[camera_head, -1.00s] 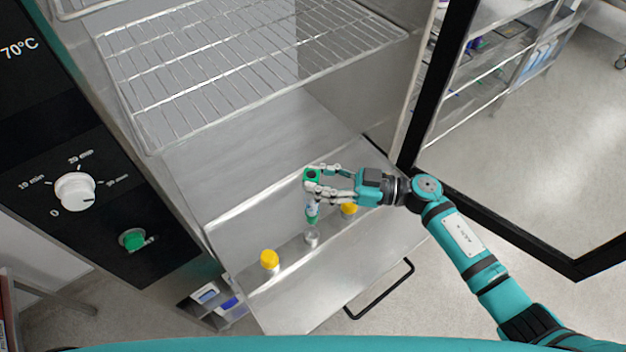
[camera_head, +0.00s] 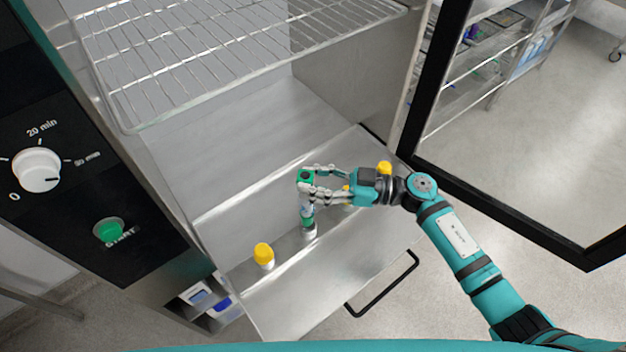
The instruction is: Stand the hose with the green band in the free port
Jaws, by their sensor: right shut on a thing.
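My right gripper (camera_head: 310,187) is shut on the hose with the green band (camera_head: 307,211), near its green top. The hose stands about upright, with its lower green part directly above the free port (camera_head: 309,232), a short pale metal stub on the steel ledge. Its lower end appears to meet the port's top; whether it is inside I cannot tell. My left gripper is not in view.
Yellow-capped ports stand on both sides: one at the left (camera_head: 264,254), one partly hidden behind my right gripper, and one farther right (camera_head: 384,167). A wire rack (camera_head: 240,60) hangs above. The open door frame (camera_head: 510,215) is at the right.

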